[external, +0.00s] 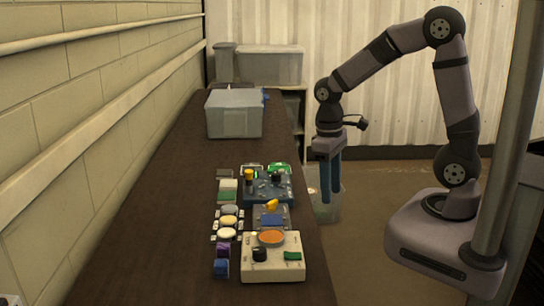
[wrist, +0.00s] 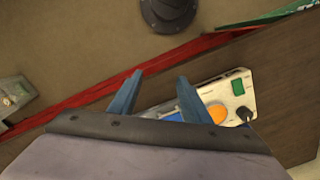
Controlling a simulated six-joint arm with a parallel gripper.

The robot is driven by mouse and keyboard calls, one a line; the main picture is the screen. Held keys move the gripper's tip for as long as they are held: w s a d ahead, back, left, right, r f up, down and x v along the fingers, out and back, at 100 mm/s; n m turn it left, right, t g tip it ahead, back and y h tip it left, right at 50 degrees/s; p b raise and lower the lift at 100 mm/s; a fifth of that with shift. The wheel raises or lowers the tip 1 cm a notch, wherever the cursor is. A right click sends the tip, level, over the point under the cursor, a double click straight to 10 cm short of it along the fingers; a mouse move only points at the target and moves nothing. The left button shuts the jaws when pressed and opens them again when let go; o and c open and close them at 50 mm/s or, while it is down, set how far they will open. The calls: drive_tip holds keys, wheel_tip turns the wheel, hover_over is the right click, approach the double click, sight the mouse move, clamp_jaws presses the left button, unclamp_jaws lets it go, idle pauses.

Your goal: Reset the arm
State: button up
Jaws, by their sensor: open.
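My gripper (external: 331,184) hangs pointing down, just off the right edge of the brown table (external: 150,200) in the external view. Its two blue fingers are apart with nothing between them. In the wrist view my gripper (wrist: 152,85) also shows open and empty, with the floor and table edge beyond it. My arm is bent in an arch, its base at the right of the external view.
A cream box (external: 285,270) with an orange disc, a blue panel (external: 258,190) and several small parts lie on the table's near half. A grey lidded bin (external: 234,115) stands farther back. A pole (external: 508,130) stands at the right. A clear bin (external: 325,208) is below my gripper.

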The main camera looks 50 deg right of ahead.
drive_tip(key=s+d+f+m+t, duration=0.1)
drive_tip(key=s+d+f+m, duration=0.1)
drive_tip(key=s+d, duration=0.3)
drive_tip(key=s, duration=0.2)
drive_tip(key=shift+s+d+f+m, duration=0.15)
drive_tip(key=shift+s+f+m, duration=0.15)
drive_tip(key=shift+s+f, duration=0.1)
drive_tip(key=shift+c, duration=0.4)
idle(0.8)
